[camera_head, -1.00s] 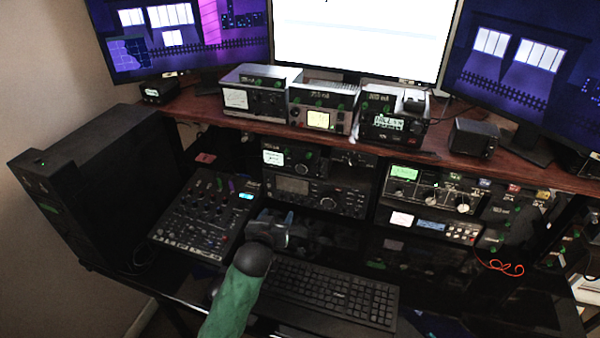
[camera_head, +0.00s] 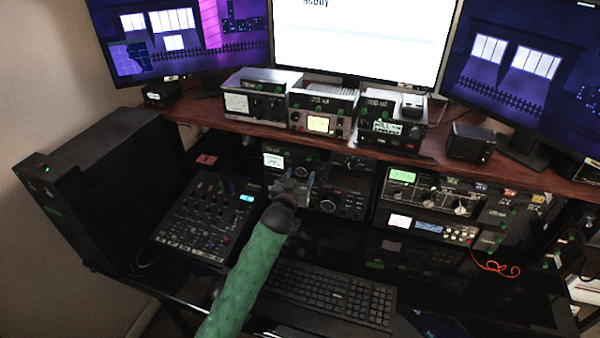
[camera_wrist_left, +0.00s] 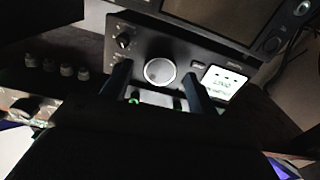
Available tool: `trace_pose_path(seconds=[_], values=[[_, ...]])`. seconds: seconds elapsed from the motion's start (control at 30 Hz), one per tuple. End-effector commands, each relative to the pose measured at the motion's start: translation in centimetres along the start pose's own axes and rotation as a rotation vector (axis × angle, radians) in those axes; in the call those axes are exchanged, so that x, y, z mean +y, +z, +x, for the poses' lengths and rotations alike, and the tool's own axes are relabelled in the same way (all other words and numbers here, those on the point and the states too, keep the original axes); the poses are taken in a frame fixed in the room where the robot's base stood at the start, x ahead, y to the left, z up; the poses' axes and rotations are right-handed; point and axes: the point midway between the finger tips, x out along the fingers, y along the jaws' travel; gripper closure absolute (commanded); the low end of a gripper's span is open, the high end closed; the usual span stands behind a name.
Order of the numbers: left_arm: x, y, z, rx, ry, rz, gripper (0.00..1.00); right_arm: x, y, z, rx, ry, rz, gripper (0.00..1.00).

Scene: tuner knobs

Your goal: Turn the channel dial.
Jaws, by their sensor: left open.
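A round silver dial (camera_wrist_left: 160,71) sits on a dark front panel in the left wrist view. It lies between my left gripper's two dark fingers, with a gap visible on each side. My left gripper (camera_wrist_left: 156,74) is open. In the head view, my left gripper (camera_head: 292,184) is in front of the stacked radio units (camera_head: 345,203) below the wooden shelf and hides part of them. Several dials show there, and I cannot tell which one is the channel dial. My right gripper is not in view.
A lit white display (camera_wrist_left: 222,85) and a small black knob (camera_wrist_left: 123,41) flank the silver dial. A mixer (camera_head: 205,215) lies left of my arm, and a keyboard (camera_head: 330,293) lies below. The wooden shelf (camera_head: 420,158) runs above the radio units.

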Motion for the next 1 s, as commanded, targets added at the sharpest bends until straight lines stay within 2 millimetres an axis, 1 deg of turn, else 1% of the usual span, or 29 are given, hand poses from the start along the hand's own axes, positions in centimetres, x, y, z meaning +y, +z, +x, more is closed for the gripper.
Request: trace_pose_path(seconds=[0.03, 0.17, 0.43, 0.47, 0.5, 0.67, 0.7, 1.0], values=[[0.03, -0.17, 0.40, 0.001, 0.000, 0.000, 0.41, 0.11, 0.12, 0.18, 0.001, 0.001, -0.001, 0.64], [0.01, -0.07, 0.93, 0.001, 0.000, 0.001, 0.41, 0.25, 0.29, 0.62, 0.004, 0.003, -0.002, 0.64], [0.00, -0.01, 1.00, 0.001, 0.000, 0.000, 0.41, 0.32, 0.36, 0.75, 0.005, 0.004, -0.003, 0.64], [-0.01, -0.01, 1.00, 0.001, 0.000, 0.000, 0.44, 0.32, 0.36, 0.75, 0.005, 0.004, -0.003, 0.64], [-0.01, 0.00, 0.99, 0.001, 0.000, 0.001, 0.52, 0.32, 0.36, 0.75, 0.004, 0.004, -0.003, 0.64], [-0.01, -0.01, 0.98, 0.000, 0.000, 0.000, 0.84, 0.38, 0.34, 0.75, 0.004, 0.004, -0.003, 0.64], [-0.01, 0.00, 0.98, 0.000, 0.000, 0.000, 0.85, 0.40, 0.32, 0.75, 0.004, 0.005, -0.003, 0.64], [-0.02, 0.01, 0.98, 0.000, 0.000, 0.040, 0.85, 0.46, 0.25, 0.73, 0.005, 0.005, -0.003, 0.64]])
